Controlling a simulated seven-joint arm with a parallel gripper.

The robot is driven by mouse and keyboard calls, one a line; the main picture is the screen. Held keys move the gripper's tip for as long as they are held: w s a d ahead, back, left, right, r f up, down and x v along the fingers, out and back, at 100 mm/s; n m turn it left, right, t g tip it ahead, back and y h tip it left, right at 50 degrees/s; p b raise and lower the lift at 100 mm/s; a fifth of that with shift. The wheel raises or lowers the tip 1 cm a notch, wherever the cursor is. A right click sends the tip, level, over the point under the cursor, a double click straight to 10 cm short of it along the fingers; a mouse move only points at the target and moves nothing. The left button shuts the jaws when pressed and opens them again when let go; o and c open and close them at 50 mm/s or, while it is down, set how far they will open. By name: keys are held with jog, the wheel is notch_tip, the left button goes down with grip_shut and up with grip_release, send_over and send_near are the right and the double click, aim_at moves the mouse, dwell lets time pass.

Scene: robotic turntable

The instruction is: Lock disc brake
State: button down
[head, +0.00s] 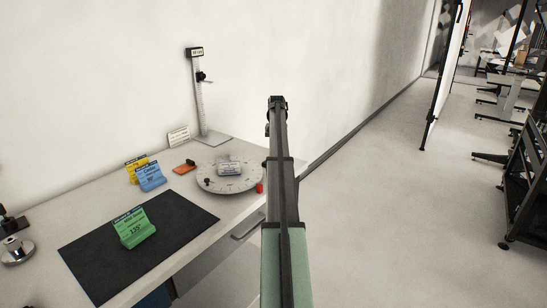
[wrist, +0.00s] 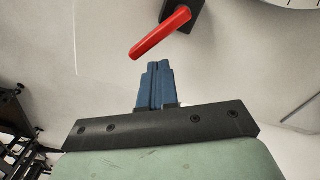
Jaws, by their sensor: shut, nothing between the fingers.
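The round white turntable disc (head: 213,185) with scale marks sits on the bench in the head view. A small red brake part (head: 259,188) shows at its right edge, beside my arm. In the wrist view the red lever (wrist: 160,34) sticks out from a dark block (wrist: 186,12), slanting down to the left. The disc's marked edge (wrist: 290,3) shows at the top right. My gripper (wrist: 157,66) has blue fingers shut together and empty. Its tips lie just below the lever in the picture, apart from it. The fingers cannot be made out in the head view.
A small labelled block (head: 229,169) rests on the disc. A stand (head: 199,100) rises behind it. An orange item (head: 184,167), yellow, blue (head: 150,177) and green (head: 134,229) cards, and a black mat (head: 185,224) lie left.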

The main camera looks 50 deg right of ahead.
jog(key=shift+f, duration=1.05)
jog(key=shift+s, duration=0.15)
jog(key=shift+s+a, duration=0.3)
jog(key=shift+s, duration=0.35)
dwell(0.3)
jog(key=shift+s+a, duration=0.1)
jog(key=shift+s, duration=0.05)
jog(key=shift+s+a, duration=0.4)
jog(key=shift+s, duration=0.15)
dwell(0.3)
